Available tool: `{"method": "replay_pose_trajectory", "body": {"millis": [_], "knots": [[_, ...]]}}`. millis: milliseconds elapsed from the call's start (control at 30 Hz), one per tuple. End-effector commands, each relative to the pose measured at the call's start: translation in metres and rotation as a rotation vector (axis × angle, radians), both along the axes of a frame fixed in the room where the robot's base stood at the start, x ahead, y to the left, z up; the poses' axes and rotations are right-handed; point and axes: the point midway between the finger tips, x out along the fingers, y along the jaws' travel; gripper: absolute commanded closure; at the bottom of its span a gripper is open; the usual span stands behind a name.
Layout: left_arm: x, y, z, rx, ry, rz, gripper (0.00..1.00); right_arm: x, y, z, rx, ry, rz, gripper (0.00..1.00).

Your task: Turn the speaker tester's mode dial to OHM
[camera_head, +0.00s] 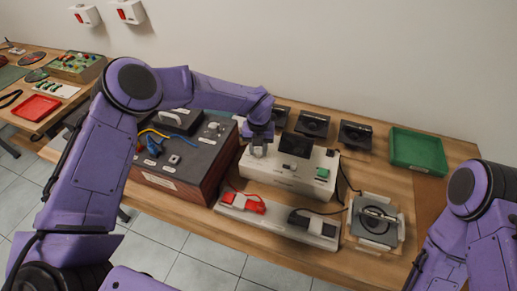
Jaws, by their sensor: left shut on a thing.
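The speaker tester (290,181) is a pale box on the wooden table, with a dark screen (296,145) and a green part (322,173) on its top. My left gripper (258,149) points down onto the tester's top left area and is shut on the mode dial there. The gripper hides most of the dial, so its markings and setting cannot be read. My right arm (470,230) is at the lower right. Its gripper is not clearly visible.
A dark-topped wooden box (185,150) with wires stands close left of the tester. A pale holder (277,219) with red and black clips lies in front. A speaker fixture (375,222) and a green tray (418,149) are to the right. Dark speakers stand behind.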

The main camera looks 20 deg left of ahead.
Motion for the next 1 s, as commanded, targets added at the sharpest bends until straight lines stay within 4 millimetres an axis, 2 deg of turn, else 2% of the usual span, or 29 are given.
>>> {"method": "replay_pose_trajectory", "body": {"millis": [200,600,1000], "knots": [[0.001,0.0,-0.002,-0.002,-0.001,-0.171,0.97,0.0,0.0,-0.009,0.0,0.0,0.0,0.57],[0.001,0.0,0.0,-0.001,-0.002,-0.486,0.97,0.0,0.0,-0.014,0.0,0.0,0.0,0.57],[0.001,0.0,0.001,-0.001,-0.002,-0.641,0.97,0.0,0.0,-0.014,0.0,0.0,0.0,0.57]]}}
